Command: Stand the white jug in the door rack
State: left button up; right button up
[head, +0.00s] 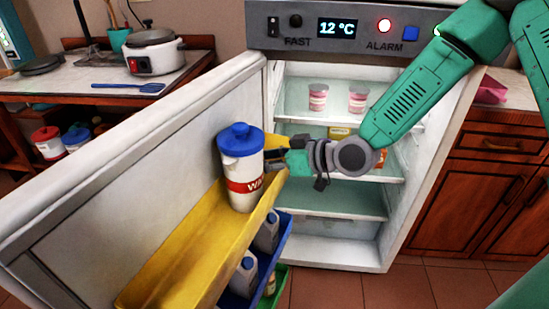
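The white jug (240,168) has a blue lid and a red label band. It looks roughly upright at the far end of the yellow door rack (160,285), its lower part behind the rack's front wall. Whether its base touches the rack floor is hidden. My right gripper (272,156) reaches in from the right, its fingers at the jug's right side. The fingertips are small and partly hidden by the jug, so I cannot tell whether they grip it. My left gripper is out of view.
The fridge door (120,145) stands open. Below the yellow rack, a blue rack (283,235) holds grey bottles, above a green rack (278,285). Pink-and-white cups (318,97) stand on a fridge shelf. A rice cooker (153,52) sits on the left counter.

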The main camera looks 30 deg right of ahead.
jog(key=p+v, duration=0.3)
jog(key=v, duration=0.9)
jog(key=s+a+f+m+g+h, duration=0.1)
jog(key=s+f+m+g+h, duration=0.4)
jog(key=f, duration=1)
jog(key=s+a+f+g+h, duration=0.1)
jog(key=s+f+g, duration=0.2)
jog(key=s+f, duration=0.2)
jog(key=s+a+f+g+h, duration=0.1)
jog(key=s+f, duration=0.5)
jog(key=s, duration=0.6)
jog(key=shift+s+a+f+g, duration=0.15)
jog(key=shift+s+a+g, duration=0.1)
jog(key=shift+g, duration=0.65)
jog(key=shift+w+a, duration=0.1)
jog(key=shift+w, duration=0.05)
